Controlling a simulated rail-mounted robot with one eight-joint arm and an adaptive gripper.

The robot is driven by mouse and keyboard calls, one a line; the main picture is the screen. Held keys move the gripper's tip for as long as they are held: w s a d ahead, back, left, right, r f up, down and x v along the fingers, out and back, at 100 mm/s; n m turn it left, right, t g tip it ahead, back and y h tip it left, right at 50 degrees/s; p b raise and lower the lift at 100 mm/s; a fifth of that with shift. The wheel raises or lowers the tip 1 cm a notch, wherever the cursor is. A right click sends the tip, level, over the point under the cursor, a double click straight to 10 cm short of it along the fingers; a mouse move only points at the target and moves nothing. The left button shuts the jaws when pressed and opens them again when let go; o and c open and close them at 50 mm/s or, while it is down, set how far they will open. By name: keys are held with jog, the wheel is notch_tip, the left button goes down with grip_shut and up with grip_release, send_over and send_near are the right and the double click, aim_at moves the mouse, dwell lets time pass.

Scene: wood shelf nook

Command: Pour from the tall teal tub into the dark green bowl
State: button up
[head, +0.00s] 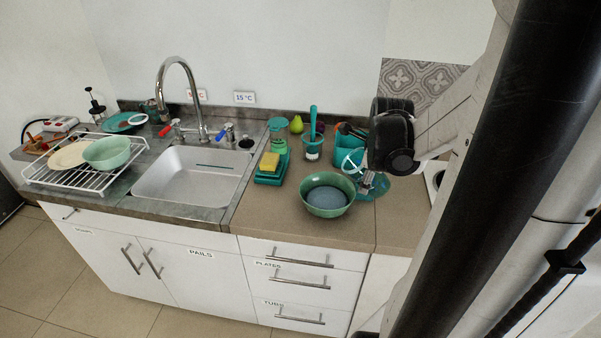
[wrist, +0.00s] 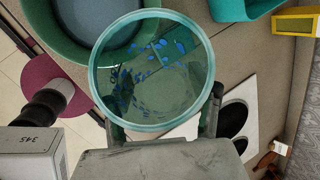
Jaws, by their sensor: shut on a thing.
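The tall teal tub (wrist: 150,118) is see-through, with blue pieces inside, and its round rim faces the wrist camera. My gripper (wrist: 163,122) is shut on it, with a finger on each side. In the head view the tub (head: 374,187) shows below my gripper, partly hidden by it, just right of the bowl. The dark green bowl (head: 326,209) stands upright on the brown counter with a blue-grey inside. In the wrist view the bowl (wrist: 48,38) is at the upper left, partly covered by the tub's rim.
A teal holder with utensils (head: 345,150) stands behind the tub. A teal caddy with a yellow sponge (head: 269,164) and a teal cup with a tool (head: 312,147) stand behind the bowl. The sink (head: 190,180) and dish rack (head: 80,175) lie left. Counter before the bowl is clear.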

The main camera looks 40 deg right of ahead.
aim_at(387, 180)
jog(key=f+y+b, duration=0.1)
jog(key=s+d+t+b, duration=0.1)
jog(key=shift+f+m+t+y+b, duration=0.3)
jog(key=shift+f+y, duration=0.1)
jog(key=shift+s+d+t+y+b, duration=0.2)
jog(key=shift+d+t+y+b, duration=0.05)
jog(key=shift+t+y+b, duration=0.35)
jog(key=t+b, duration=0.1)
jog(key=y+b, duration=0.1)
jog(key=shift+s+d+f+m+t+y+b, duration=0.3)
jog(key=shift+d+m+t+b, duration=0.05)
jog(key=shift+m+t+b, duration=0.05)
jog(key=shift+s+t+y+b, duration=0.1)
jog(key=shift+t+y+b, duration=0.25)
jog(key=shift+b, duration=0.3)
jog(key=shift+d, duration=0.1)
